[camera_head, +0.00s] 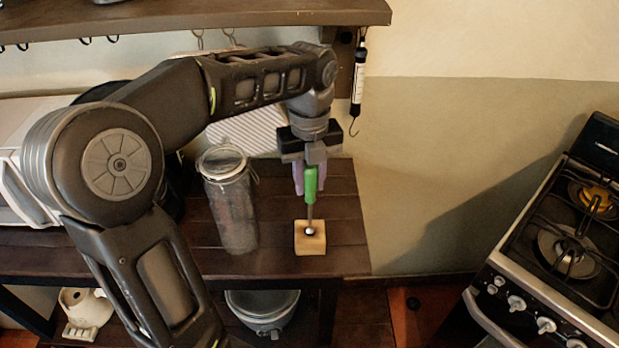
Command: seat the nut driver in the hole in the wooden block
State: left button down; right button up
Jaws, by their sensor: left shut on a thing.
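The nut driver (310,186) has a green handle and a thin metal shaft, and it points down, close to upright. My left gripper (311,178), with purple fingers, is shut on its green handle. The wooden block (301,245) is small and pale and sits on the dark shelf top near its front right part. The shaft's lower end meets the dark hole in the block's top in this view. I cannot tell whether the tip is inside the hole or just above it. My right gripper is not in view.
A tall glass jar (232,208) stands left of the block, with a gap between them. An upper shelf (230,14) with hooks is above my left arm. A stove (560,255) stands at the right. The shelf top (345,215) right of the block is clear.

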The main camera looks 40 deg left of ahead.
pick_arm(q)
jog(key=shift+f+b, duration=0.5)
jog(key=shift+f, duration=0.3)
jog(key=c, duration=1.1)
grip_release()
jog(key=shift+o, duration=0.2)
notch_tip(320, 180, up, 6)
jog(key=shift+f+p, duration=0.1)
jog(key=shift+p, duration=0.3)
jog(key=shift+r+p, duration=0.75)
jog(key=shift+p, duration=0.1)
jog(key=shift+r+p, duration=0.35)
